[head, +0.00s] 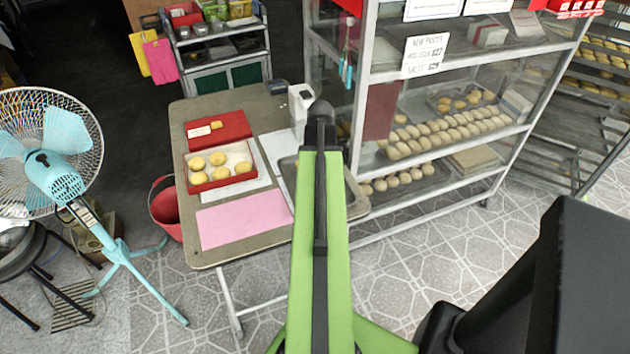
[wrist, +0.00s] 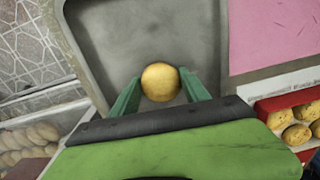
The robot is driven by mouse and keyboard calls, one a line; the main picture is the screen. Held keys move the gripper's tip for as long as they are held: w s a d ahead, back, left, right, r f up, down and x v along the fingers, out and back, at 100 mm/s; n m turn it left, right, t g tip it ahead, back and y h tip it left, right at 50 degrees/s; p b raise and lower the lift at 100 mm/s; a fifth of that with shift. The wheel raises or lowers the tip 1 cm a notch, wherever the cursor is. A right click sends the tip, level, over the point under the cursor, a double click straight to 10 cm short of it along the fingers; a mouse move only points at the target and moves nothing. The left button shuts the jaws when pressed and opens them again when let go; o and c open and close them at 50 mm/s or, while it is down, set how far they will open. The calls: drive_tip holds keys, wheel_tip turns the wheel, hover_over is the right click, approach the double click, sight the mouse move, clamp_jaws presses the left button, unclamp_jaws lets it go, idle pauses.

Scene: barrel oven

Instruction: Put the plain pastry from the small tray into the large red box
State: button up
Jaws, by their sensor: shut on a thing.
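The plain pastry (wrist: 160,82), round and golden, is between the two green fingers of my gripper (wrist: 160,88) in the wrist view. My gripper is shut on it, over the small grey metal tray (wrist: 105,38). I cannot tell whether the pastry still touches the tray. In the head view the tray (head: 287,168) is at the table's right side, partly hidden by my green arm, which also hides the gripper and pastry. The large red box (head: 220,184) lies open on the table left of the tray, with several golden pastries inside. Its rim shows in the wrist view (wrist: 285,101) at right.
A pink sheet (head: 243,218) lies in front of the box. The box's red lid part (head: 235,126) is behind it, and a white container (head: 301,106) stands behind the tray. A glass display rack (head: 440,140) with several buns is close on the right.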

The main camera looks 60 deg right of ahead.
drive_tip(key=shift+r+p, duration=0.55)
wheel_tip(320, 180, up, 4)
drive_tip(key=p, duration=0.4)
drive_tip(key=s+d+r+p, duration=0.2)
drive_tip(key=s+r+p, duration=0.4)
drive_tip(key=s, duration=0.5)
drive_tip(key=shift+s+d, duration=0.2)
drive_tip(key=shift+s, duration=0.05)
